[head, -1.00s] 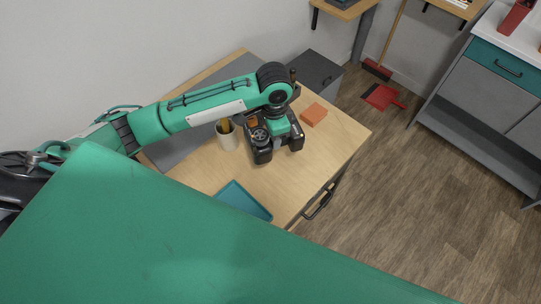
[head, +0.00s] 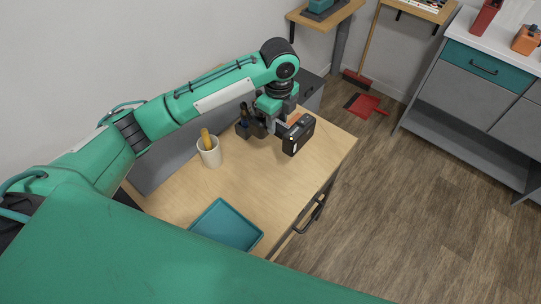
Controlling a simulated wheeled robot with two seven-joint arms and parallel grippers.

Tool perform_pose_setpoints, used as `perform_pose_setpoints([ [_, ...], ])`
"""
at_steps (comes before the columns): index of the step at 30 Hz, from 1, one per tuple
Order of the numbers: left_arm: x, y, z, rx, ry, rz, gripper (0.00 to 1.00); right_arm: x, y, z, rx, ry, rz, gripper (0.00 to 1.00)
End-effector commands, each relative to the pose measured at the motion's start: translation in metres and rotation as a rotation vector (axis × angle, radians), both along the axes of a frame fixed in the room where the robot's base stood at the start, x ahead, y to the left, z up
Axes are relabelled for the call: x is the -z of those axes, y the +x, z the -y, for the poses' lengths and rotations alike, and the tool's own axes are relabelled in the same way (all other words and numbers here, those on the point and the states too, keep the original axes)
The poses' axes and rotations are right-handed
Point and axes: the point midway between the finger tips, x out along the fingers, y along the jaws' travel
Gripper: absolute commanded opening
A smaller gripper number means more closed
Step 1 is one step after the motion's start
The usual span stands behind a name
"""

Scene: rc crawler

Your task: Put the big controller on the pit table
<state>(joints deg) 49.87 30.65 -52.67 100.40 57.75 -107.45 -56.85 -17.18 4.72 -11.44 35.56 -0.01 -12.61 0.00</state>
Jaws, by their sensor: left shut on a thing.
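My left gripper (head: 274,124) is shut on the big controller (head: 298,136), a black device with a boxy end on the right of the fingers. A further dark part of it shows on the left of the fingers. The fingers hide its middle. It is held over the back right part of a wooden-topped table with a drawer handle; I see a bare part of its top (head: 268,186). The controller looks tilted and raised above that top. I cannot tell which table here is the pit table. My right gripper is not in view.
A teal tray (head: 228,226) and a cream cup (head: 209,155) with a yellow-orange handle in it stand on the table. An orange block (head: 294,118) is mostly hidden behind the controller. A grey cabinet (head: 480,90), a broom (head: 357,78) and a red dustpan (head: 367,105) are beyond.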

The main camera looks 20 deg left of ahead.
Motion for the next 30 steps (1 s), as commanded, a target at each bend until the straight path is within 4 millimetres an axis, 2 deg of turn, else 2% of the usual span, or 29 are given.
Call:
perform_pose_setpoints([
  [6, 0.058, -0.001, 0.0, -0.002, 0.0, -0.004, 0.03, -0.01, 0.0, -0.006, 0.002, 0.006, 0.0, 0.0],
  [12, 0.097, -0.001, 0.0, -0.001, 0.0, 0.0, 0.03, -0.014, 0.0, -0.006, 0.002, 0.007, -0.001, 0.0],
  [20, 0.117, 0.0, 0.0, -0.002, 0.0, 0.001, 0.03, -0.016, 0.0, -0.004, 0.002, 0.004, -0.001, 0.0],
  [27, 0.15, 0.0, 0.0, -0.001, 0.0, 0.001, 0.03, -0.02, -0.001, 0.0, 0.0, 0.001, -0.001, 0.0],
  [30, 0.152, 0.0, 0.0, -0.001, 0.0, 0.003, 0.03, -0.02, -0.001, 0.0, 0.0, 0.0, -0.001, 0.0],
])
